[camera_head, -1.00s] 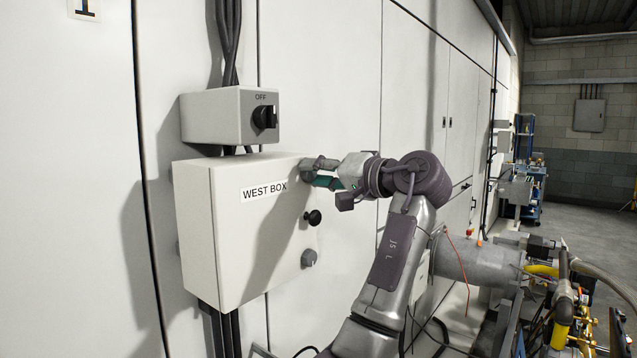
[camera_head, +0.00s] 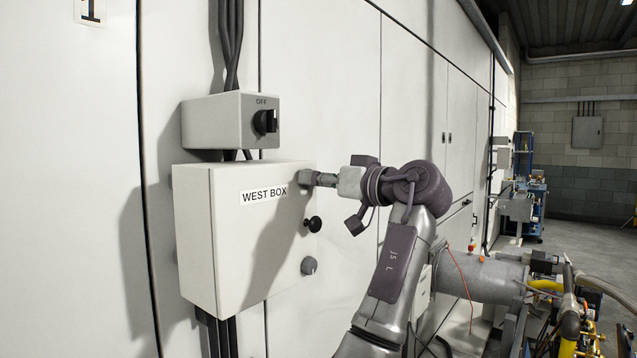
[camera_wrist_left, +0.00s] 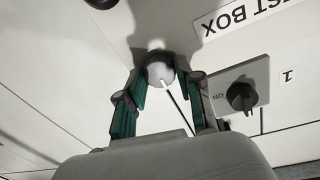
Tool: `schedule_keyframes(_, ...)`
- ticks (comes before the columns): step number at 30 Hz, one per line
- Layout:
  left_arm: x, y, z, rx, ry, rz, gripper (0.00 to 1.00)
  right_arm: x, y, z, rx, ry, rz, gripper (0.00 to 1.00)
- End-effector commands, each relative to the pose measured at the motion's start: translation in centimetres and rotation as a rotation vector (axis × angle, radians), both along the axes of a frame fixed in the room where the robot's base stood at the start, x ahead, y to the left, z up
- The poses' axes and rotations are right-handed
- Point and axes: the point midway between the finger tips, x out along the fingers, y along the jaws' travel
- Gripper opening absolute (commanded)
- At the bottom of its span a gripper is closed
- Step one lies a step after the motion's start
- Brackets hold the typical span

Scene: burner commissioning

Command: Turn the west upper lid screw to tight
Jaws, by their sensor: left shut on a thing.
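The west box (camera_head: 240,275) is a pale cabinet with a "WEST BOX" label on its lid. My left gripper (camera_head: 307,178) is at the lid's upper right corner. In the left wrist view the gripper (camera_wrist_left: 160,88) is shut on the west upper lid screw (camera_wrist_left: 158,70), a round grey knob with a pale line mark. One green-padded finger is on each side of it. The lower lid screw (camera_head: 309,265) is a similar grey knob near the lid's right edge. My right gripper is not in view.
A black knob (camera_head: 312,224) sits between the two screw positions. A switch box (camera_head: 222,120) with a black rotary switch (camera_head: 265,121) is above the west box. Pipes and yellow hoses (camera_head: 568,310) are at the lower right.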

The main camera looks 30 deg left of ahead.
Motion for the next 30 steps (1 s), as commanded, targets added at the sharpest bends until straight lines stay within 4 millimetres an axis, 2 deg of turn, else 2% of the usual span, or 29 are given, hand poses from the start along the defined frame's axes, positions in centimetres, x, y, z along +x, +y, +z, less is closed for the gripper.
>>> schedule_keyframes(14, 0.01, 0.05, -0.14, -0.004, -0.015, 0.001, 0.01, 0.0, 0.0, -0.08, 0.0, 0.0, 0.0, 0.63)
schedule_keyframes(15, 0.01, 0.05, -0.14, -0.004, -0.015, 0.001, 0.39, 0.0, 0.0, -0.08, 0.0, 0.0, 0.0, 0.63)
schedule_keyframes(19, 0.01, 0.04, -0.12, -0.004, -0.013, 0.0, 0.6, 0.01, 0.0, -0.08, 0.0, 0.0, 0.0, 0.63)
schedule_keyframes(30, -0.03, -0.38, -0.04, -0.002, -0.014, -0.001, 0.61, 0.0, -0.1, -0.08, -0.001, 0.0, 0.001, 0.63)
